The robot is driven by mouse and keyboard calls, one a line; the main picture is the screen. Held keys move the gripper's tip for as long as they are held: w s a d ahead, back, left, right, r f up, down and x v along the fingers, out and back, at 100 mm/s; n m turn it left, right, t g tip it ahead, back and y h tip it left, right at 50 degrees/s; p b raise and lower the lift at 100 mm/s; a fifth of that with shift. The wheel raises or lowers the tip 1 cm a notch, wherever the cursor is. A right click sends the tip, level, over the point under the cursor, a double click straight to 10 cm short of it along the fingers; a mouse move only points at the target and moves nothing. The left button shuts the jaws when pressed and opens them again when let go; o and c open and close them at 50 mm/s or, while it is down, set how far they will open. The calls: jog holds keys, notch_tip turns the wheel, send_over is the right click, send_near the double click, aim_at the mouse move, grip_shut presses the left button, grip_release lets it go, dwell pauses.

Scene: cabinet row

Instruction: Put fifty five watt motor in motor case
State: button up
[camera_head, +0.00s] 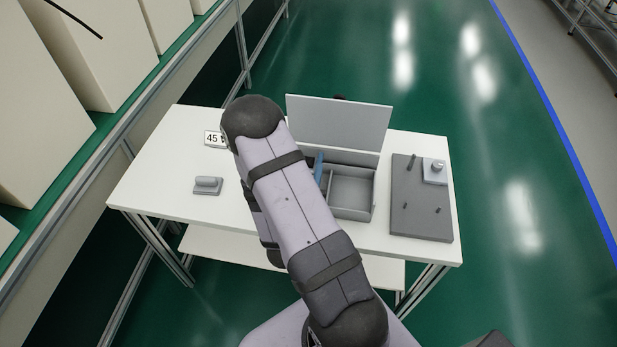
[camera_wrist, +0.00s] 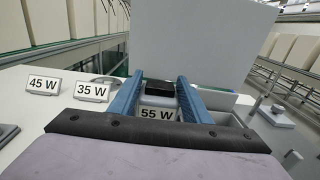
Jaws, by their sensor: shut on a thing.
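The motor case (camera_head: 352,192) is a grey box with compartments on the white table, its lid (camera_head: 340,122) standing open at the back. The lid also shows in the wrist view (camera_wrist: 215,40). My gripper (camera_wrist: 160,84) has two blue fingers and is shut on a black-topped thing (camera_wrist: 160,92), which looks like the fifty five watt motor; its lower part is hard to make out. A "55 W" sign (camera_wrist: 158,113) shows between the fingers. In the head view one blue finger (camera_head: 318,168) is at the left part of the case; my arm hides the held thing.
"45 W" (camera_wrist: 43,84) and "35 W" (camera_wrist: 91,91) signs stand to the left. A small grey motor-like piece on a base (camera_head: 207,185) sits at the table's left. A grey board with pegs and a block (camera_head: 421,205) lies right of the case.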

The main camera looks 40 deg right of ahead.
jog(key=shift+f, duration=2.55)
jog(key=shift+f, duration=0.15)
jog(key=o, duration=1.1)
jog(key=shift+f, duration=0.1)
jog(key=shift+o, duration=0.4)
jog(key=shift+r, duration=0.2)
jog(key=b+v, duration=0.1)
jog(key=v, duration=0.4)
jog(key=shift+s+a+f+b, duration=0.1)
jog(key=shift+s+a+b, duration=0.05)
jog(key=shift+a+b, duration=0.15)
jog(key=shift+v, duration=0.95)
